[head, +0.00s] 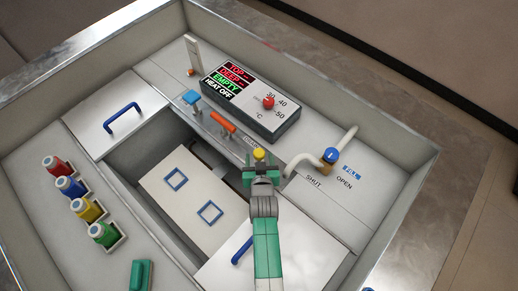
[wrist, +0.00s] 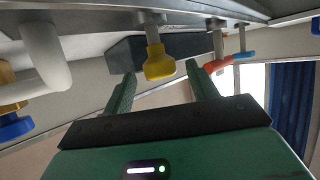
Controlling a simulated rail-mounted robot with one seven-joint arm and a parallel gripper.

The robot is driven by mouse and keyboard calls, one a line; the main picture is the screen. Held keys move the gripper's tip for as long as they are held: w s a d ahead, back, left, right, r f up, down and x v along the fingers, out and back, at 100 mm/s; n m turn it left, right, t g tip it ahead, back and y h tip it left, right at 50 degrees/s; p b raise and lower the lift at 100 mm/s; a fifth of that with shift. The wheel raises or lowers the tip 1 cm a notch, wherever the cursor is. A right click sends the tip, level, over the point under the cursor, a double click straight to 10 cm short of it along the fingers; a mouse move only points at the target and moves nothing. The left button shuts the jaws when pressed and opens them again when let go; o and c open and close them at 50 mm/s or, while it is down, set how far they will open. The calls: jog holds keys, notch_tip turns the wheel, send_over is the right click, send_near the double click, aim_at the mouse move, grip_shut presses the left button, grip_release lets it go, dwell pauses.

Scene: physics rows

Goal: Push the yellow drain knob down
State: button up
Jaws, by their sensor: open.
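The yellow drain knob (head: 259,154) sits on the ledge in front of the control box in the head view, by the DRAIN lettering. In the wrist view the yellow knob (wrist: 159,63) sits on a short grey stem, between and just beyond my two fingertips. My gripper (head: 260,172) is right at the knob in the head view, and it also shows in the wrist view (wrist: 160,82). Its green fingers are apart, one on each side of the knob, and hold nothing. I cannot tell whether a finger touches it.
An orange handle (head: 223,122) and a blue handle (head: 191,97) stand along the same ledge. A control box (head: 250,100) with a red dial is behind. A curved pipe with a blue-topped valve (head: 330,155) is to the right. An open basin (head: 150,155) lies in front.

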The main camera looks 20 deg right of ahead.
jog(key=p+v, duration=0.3)
jog(key=v, duration=0.1)
jog(key=shift+w+r+p, duration=0.1)
jog(key=shift+r+p, duration=0.15)
jog(key=shift+p, duration=0.15)
jog(key=shift+s+a+f+p, duration=0.1)
jog(key=shift+s+f+p, duration=0.05)
jog(key=shift+s+p, duration=0.2)
